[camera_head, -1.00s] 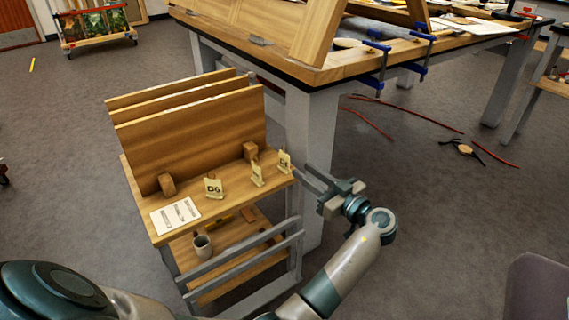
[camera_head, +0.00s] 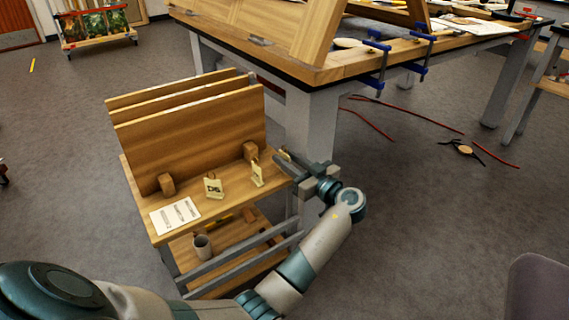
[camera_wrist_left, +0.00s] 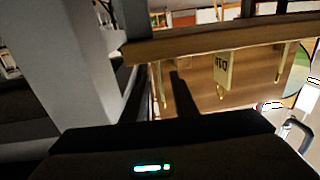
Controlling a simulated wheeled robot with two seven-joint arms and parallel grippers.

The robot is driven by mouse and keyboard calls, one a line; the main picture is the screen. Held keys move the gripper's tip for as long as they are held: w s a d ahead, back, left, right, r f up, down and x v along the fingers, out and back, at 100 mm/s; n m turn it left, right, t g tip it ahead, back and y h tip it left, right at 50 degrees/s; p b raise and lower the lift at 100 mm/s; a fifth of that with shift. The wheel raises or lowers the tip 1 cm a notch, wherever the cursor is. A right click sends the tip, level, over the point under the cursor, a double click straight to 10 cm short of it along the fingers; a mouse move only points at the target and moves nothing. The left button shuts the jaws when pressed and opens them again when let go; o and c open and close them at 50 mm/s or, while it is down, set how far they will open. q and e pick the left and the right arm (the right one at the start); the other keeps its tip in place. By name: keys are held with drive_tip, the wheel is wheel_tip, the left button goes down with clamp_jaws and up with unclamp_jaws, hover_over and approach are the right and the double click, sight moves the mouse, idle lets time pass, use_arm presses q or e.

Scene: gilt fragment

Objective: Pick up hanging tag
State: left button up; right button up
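Three small cream tags stand along the front of a wooden cart's top shelf (camera_head: 229,206). The left tag (camera_head: 214,187) and the middle tag (camera_head: 257,174) show clearly in the head view. The right tag (camera_head: 284,154) is mostly hidden behind my left gripper (camera_head: 283,160), which is at the shelf's right end. In the left wrist view, one tag (camera_wrist_left: 158,80) appears between the dark fingers of my left gripper (camera_wrist_left: 155,88); a marked tag (camera_wrist_left: 223,70) and another tag (camera_wrist_left: 283,62) lie to its right. The fingers look apart; contact cannot be told. My right gripper is out of view.
Upright wooden boards (camera_head: 195,135) stand behind the tags, with small wooden blocks (camera_head: 250,151) at their foot. A white paper (camera_head: 175,216) lies at the shelf's left; a grey cup (camera_head: 202,246) stands below. A large table (camera_head: 330,72) rises close behind the cart.

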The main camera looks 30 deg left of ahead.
sight(280, 154)
use_arm(q)
drive_tip(key=shift+x, duration=2.55)
drive_tip(key=shift+s, duration=0.1)
drive_tip(key=shift+c, duration=0.6)
clamp_jaws()
